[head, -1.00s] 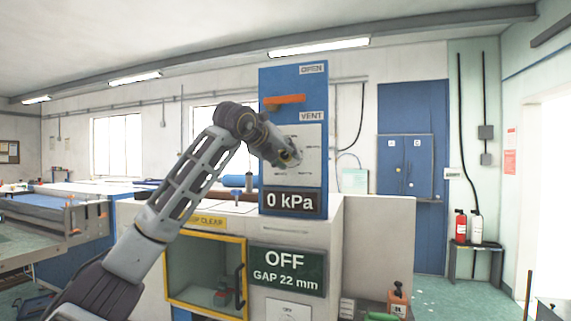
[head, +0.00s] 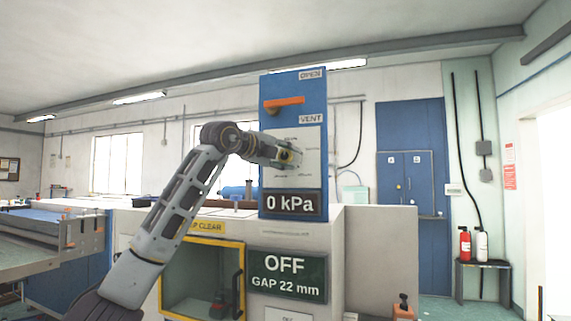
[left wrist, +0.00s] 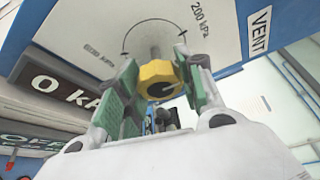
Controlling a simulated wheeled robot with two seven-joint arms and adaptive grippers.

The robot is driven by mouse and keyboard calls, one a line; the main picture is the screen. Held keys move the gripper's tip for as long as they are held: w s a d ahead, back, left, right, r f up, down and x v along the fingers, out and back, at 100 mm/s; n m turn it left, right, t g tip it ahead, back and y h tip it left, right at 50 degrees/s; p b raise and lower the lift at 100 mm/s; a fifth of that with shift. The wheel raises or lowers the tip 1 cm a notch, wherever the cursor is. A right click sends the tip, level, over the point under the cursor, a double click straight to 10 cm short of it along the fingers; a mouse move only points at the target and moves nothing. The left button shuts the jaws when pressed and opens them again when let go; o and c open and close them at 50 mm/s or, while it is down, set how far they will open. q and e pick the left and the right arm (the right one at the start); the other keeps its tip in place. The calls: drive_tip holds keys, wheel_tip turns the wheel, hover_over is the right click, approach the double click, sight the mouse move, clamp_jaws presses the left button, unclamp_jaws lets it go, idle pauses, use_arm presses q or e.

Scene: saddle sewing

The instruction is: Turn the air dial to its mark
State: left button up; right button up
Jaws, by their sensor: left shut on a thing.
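The air dial is a yellow knob (left wrist: 160,79) on a white dial face (left wrist: 128,22), with pressure marks such as 200 kPa printed around it. The face (head: 310,174) is on a blue upright panel (head: 267,90). My left gripper (left wrist: 160,84) is shut on the yellow knob, with a finger on either side in the left wrist view. In the head view my left gripper (head: 289,157) covers most of the knob. The display (head: 292,204) below reads 0 kPa. My right gripper is not in view.
An orange lever (head: 284,103) sits on the panel above the dial, between OPEN and VENT labels. Below are a green OFF, GAP 22 mm display (head: 287,276) and a yellow-framed window (head: 203,278). Fire extinguishers (head: 465,244) stand at the right.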

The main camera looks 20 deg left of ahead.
use_arm(q)
drive_tip(key=shift+n, duration=0.3)
drive_tip(key=o, duration=1)
drive_tip(key=shift+a, duration=0.1)
drive_tip(key=shift+v, duration=6)
drive_tip(key=shift+f, duration=0.15)
